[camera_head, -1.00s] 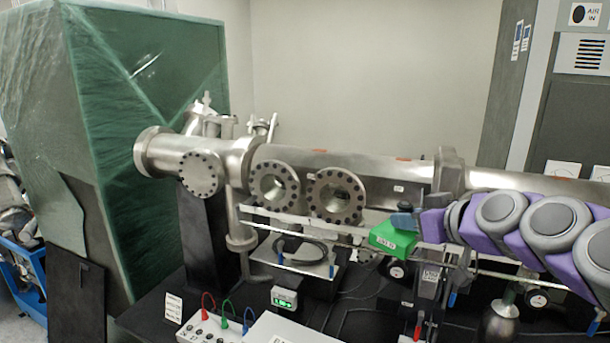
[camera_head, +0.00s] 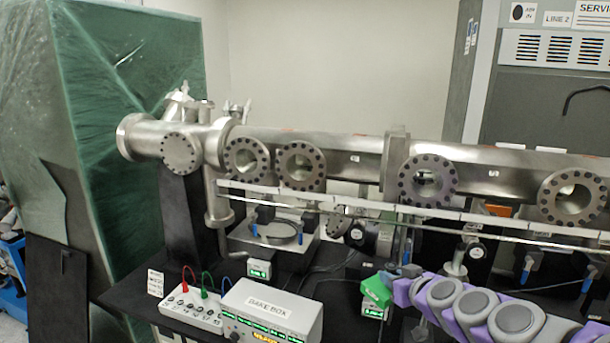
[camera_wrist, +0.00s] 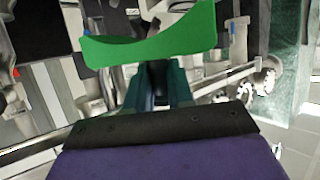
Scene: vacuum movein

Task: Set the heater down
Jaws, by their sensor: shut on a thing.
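The heater appears to be the bright green piece (camera_head: 376,290). It is held in the air low in the head view, right of the white bake box. My gripper (camera_head: 394,279) is shut on it, at the left end of my purple and grey arm.
A long steel vacuum tube (camera_head: 350,152) with round flanges runs across the middle, with a thin rail (camera_head: 400,208) below. The bake box (camera_head: 272,312), a white socket box (camera_head: 192,309) and small green-display units stand on the black table (camera_head: 135,300). A wrapped green crate (camera_head: 130,100) stands at left.

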